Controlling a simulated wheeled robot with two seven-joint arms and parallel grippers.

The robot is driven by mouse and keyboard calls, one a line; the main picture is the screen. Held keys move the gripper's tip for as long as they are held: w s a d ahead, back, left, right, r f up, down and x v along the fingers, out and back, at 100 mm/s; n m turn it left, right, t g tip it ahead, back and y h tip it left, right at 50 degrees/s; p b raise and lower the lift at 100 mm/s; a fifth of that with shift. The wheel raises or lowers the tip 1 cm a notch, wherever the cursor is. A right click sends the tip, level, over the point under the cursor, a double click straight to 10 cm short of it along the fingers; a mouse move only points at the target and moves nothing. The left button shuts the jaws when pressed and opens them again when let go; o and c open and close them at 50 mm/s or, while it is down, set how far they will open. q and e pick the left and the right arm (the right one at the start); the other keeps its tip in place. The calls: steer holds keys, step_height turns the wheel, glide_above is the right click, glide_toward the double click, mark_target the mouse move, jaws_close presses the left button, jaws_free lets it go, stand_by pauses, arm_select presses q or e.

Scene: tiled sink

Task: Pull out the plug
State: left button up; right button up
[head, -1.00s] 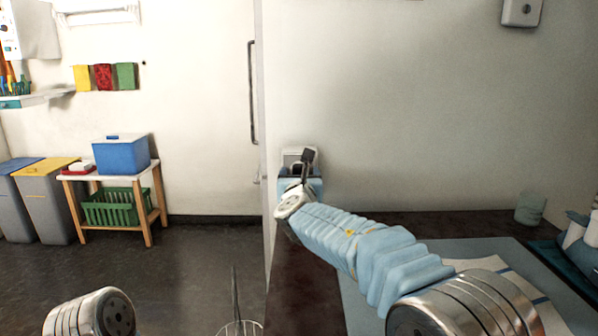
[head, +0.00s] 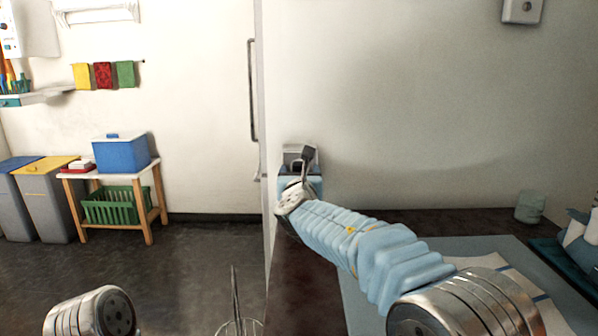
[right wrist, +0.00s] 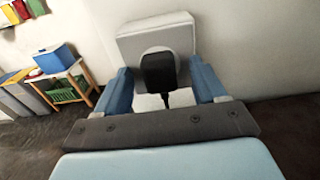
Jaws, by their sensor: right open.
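The black plug (right wrist: 158,72) sits at the pale wall socket (right wrist: 130,45), with its dark cord hanging below it. In the right wrist view my right gripper (right wrist: 160,85) is open, with one blue finger on each side of the plug and a visible gap on both sides. I cannot tell how deep the fingertips reach beside the plug. In the head view the socket (head: 288,150) is partly hidden behind my right gripper and wrist. My left gripper is out of view; only a metal part of my left arm shows at the lower left.
A dark counter (head: 410,220) runs along the wall, with a blue mat (head: 440,245) and a pale blue cup (head: 529,207) at the right. A wall edge with a long handle (head: 252,90) stands left of the socket. A wooden table (head: 148,200) and bins are far left.

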steer(key=shift+c, duration=0.4)
jaws_close()
steer(key=shift+s, duration=0.1)
steer(key=shift+s+b, duration=1.5)
steer(key=shift+s, duration=1.45)
